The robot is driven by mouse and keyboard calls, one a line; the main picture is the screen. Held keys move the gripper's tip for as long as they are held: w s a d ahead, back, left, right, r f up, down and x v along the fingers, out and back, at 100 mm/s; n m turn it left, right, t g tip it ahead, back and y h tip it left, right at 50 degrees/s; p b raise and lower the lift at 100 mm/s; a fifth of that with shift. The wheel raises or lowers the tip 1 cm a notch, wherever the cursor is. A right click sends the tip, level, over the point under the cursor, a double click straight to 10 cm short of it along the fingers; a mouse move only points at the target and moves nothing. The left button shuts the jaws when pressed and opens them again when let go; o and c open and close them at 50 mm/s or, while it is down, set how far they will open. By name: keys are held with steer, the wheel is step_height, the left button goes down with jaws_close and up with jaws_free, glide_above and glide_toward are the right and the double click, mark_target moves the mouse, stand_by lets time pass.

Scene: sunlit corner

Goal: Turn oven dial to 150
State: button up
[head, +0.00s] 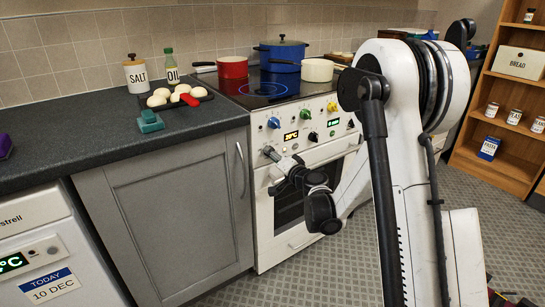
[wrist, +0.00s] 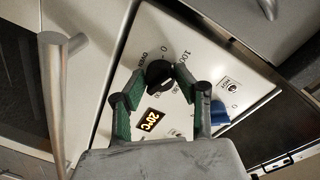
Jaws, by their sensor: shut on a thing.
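The black oven dial (wrist: 159,74) sits on the white cooker panel in the wrist view, with "OVEN", 0 and 100 printed around it. My gripper (wrist: 161,83) has its green-padded fingers closed on either side of the dial. An orange display (wrist: 150,121) beside the dial reads 20°C. In the head view my gripper (head: 270,154) is at the left end of the front panel of the cooker (head: 263,215) and hides the dial. I cannot tell the dial's exact pointer angle.
A blue knob (wrist: 219,112) sits near my right finger in the wrist view. A metal bar handle (wrist: 55,95) stands out at the left. In the head view, a red pan (head: 233,67), blue pot (head: 283,52) and cream pan (head: 317,70) are on the hob.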

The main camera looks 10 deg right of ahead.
steer(key=m, duration=0.4)
steer(key=shift+r, duration=0.1)
steer(key=m, duration=0.4)
steer(key=shift+m+g+y, duration=0.3)
steer(key=shift+m+y, duration=0.1)
stand_by(0.4)
steer(key=o, duration=1.1)
steer(key=shift+o, duration=0.2)
steer(key=shift+d, duration=0.1)
steer(key=v, duration=1.2)
